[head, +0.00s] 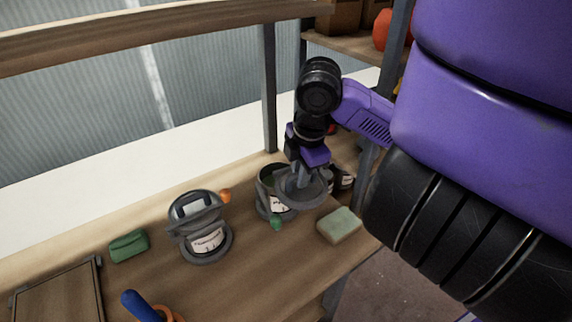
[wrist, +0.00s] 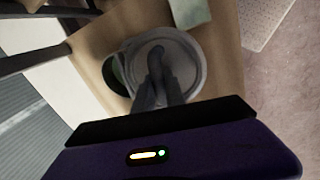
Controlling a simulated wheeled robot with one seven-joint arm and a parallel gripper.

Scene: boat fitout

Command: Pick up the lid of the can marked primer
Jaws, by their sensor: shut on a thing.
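My gripper (head: 301,181) is shut on a round grey lid (head: 312,195) and holds it tilted over the right side of an open can (head: 268,192). The can has a pale label, partly hidden by the lid, and I cannot read its marking. In the wrist view the lid (wrist: 185,58) lies under my gripper (wrist: 157,66), with the can's dark green inside (wrist: 112,75) showing at its left. Another grey can (head: 205,240) with a pale label stands to the left, a grey lid-like disc at its top; its label is too small to read.
A green-grey sponge (head: 340,225) lies at the bench's right edge. A green block (head: 129,246), a blue-handled tool (head: 139,305) and a framed tray (head: 98,285) are at the left. Small orange (head: 225,195) and green (head: 277,224) balls are near the cans. A post (head: 269,90) rises behind.

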